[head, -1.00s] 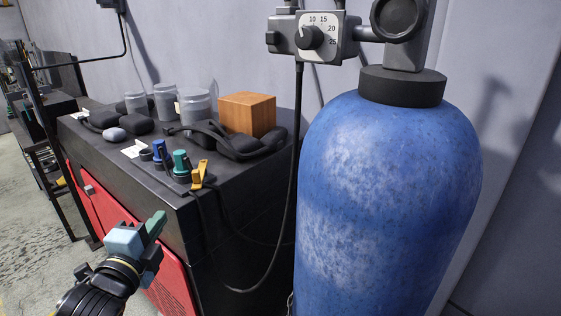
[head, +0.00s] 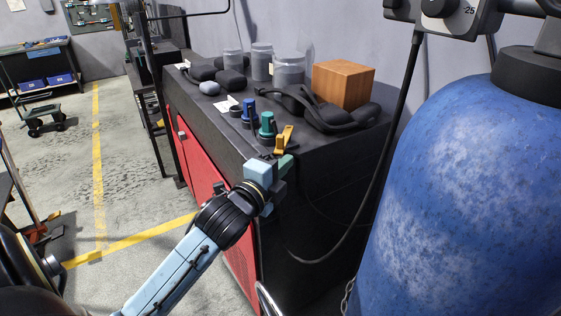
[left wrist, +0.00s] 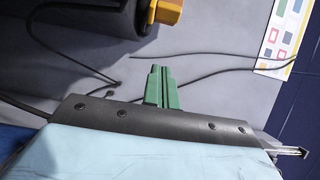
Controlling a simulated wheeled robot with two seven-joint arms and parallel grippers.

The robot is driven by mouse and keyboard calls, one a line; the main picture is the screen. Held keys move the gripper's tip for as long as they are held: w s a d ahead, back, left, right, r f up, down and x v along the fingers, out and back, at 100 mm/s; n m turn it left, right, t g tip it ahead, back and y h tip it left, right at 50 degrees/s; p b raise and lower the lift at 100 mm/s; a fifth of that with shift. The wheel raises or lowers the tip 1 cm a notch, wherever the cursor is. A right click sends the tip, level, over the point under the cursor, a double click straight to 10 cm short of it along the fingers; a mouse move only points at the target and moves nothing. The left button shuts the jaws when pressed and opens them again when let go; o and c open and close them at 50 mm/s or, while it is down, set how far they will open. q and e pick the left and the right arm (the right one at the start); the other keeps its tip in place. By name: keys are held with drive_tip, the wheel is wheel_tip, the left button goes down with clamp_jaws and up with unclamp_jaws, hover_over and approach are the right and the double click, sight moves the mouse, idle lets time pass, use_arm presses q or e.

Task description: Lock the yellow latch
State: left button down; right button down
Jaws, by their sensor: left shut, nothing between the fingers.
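The yellow latch (head: 283,140) stands on the front corner of the black cabinet top, at the end of a row with a teal connector (head: 267,126) and a blue connector (head: 249,111). My left gripper (head: 285,164) is just below and in front of the latch, apart from it as far as I can tell. In the left wrist view its green fingers (left wrist: 161,86) are together and empty. A yellow part (left wrist: 167,11) on a dark round body shows at the top edge there, beyond the fingertips. My right gripper is not in view.
The black cabinet (head: 330,160) with red doors holds a wooden block (head: 343,84), clear jars (head: 289,67) and black ear defenders (head: 338,117). A large blue gas cylinder (head: 460,200) stands close on the right. A black hose hangs between them. The floor at left is open.

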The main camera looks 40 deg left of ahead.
sight(284, 146)
use_arm(q)
drive_tip(key=w+a, duration=0.1)
drive_tip(key=w, duration=0.1)
drive_tip(key=w+a+p, duration=0.1)
drive_tip(key=w, duration=0.1)
drive_tip(key=w+a, duration=0.2)
drive_tip(key=shift+w+p, duration=0.1)
drive_tip(key=shift+p, duration=0.2)
drive_tip(key=shift+a, duration=0.1)
